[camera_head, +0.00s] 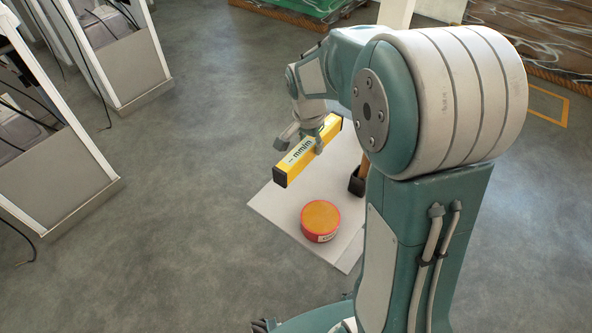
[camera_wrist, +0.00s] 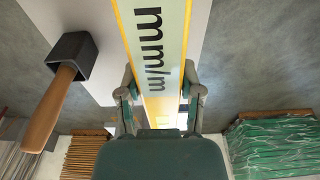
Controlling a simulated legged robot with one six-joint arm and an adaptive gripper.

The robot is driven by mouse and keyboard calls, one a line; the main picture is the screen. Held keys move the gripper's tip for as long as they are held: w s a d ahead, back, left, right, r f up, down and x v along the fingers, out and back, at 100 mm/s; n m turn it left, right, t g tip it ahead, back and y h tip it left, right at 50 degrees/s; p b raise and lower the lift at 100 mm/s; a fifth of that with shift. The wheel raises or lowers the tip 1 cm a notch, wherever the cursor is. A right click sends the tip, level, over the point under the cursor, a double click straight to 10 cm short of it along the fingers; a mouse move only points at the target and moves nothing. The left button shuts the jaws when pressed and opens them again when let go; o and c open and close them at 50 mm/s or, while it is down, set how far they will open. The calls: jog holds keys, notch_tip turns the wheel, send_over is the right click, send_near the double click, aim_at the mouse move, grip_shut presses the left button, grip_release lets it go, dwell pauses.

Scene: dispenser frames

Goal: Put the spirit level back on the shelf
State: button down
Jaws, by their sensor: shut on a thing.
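My gripper (camera_head: 308,139) is shut on the spirit level (camera_head: 300,161), a long yellow bar with black ends and dark lettering on a pale face. The level is held lengthwise out to both sides of the gripper, above the white board (camera_head: 272,207); the exact gap below it is hard to judge. In the wrist view, the level (camera_wrist: 158,45) runs up between the two fingers (camera_wrist: 160,92), one on each side. My arm hides part of the board in the head view.
A round red-orange can or roll (camera_head: 320,218) rests on the board. A mallet with a dark head (camera_head: 357,182) and wooden handle stands beside it, partly behind my arm; it shows in the wrist view (camera_wrist: 72,50). White-framed units (camera_head: 110,60) stand left. Grey floor left of the board is clear.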

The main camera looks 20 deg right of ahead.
send_over(297, 179)
notch_tip(297, 179, down, 4)
jog(key=shift+d+f, duration=0.1)
jog(key=shift+s+a+f, duration=0.1)
jog(key=shift+a+f, duration=0.05)
jog(key=shift+f, duration=0.8)
jog(key=shift+a+f, duration=0.15)
jog(key=shift+f, duration=0.75)
jog(key=shift+c, duration=1.3)
grip_release()
jog(key=shift+f, duration=0.1)
